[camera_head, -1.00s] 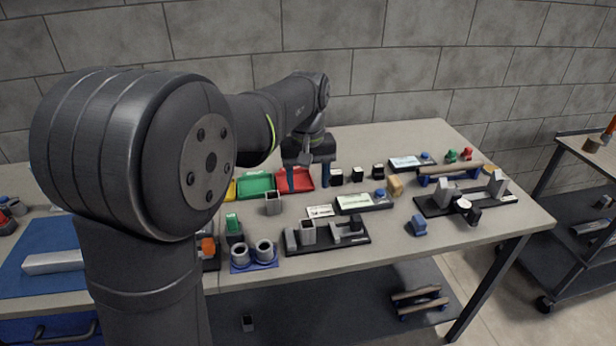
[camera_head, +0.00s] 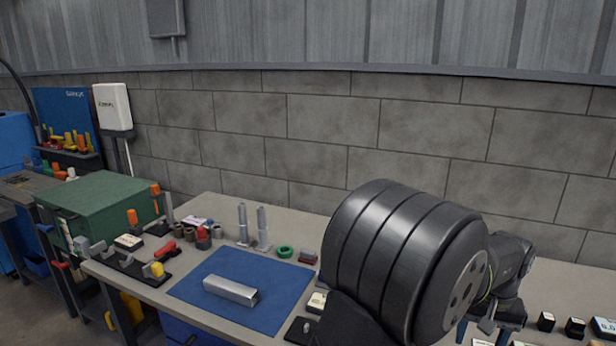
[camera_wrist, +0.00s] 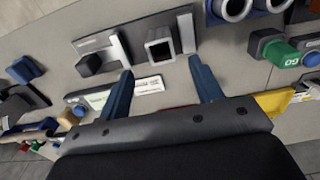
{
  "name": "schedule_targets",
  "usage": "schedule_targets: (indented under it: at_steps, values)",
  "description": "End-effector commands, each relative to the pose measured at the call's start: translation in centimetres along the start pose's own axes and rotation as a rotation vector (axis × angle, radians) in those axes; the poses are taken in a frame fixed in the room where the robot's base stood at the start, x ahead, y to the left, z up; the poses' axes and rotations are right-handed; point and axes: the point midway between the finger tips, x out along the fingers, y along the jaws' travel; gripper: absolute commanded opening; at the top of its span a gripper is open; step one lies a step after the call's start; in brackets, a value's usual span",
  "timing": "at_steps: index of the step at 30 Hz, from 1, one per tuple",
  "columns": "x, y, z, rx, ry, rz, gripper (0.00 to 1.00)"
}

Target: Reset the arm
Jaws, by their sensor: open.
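My gripper (camera_wrist: 161,66) is open and empty in the wrist view, its two blue fingers spread wide apart above the table. Between and beyond the fingertips is a dark fixture with a grey square tube (camera_wrist: 160,47), and nothing lies in the grasp. In the head view my arm fills the right side, and my gripper (camera_head: 483,332) shows only partly at the bottom edge, over the right part of the table. Its fingertips are cut off there.
A blue mat (camera_head: 205,291) with a silver channel bar (camera_head: 231,290) lies left of my arm. Two upright grey cylinders, a green ring (camera_head: 285,252) and small parts stand behind it. A green cabinet (camera_head: 105,203) is at left.

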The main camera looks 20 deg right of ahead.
Motion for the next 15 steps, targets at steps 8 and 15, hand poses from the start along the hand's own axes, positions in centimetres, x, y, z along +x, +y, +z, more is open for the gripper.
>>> schedule_targets:
  at_steps: [8,15]
  values:
    - [5.0,-0.1,0.0,0.0,-0.002,-0.001,0.6]
    - [6.9,-0.1,0.0,0.0,-0.001,-0.001,0.6]
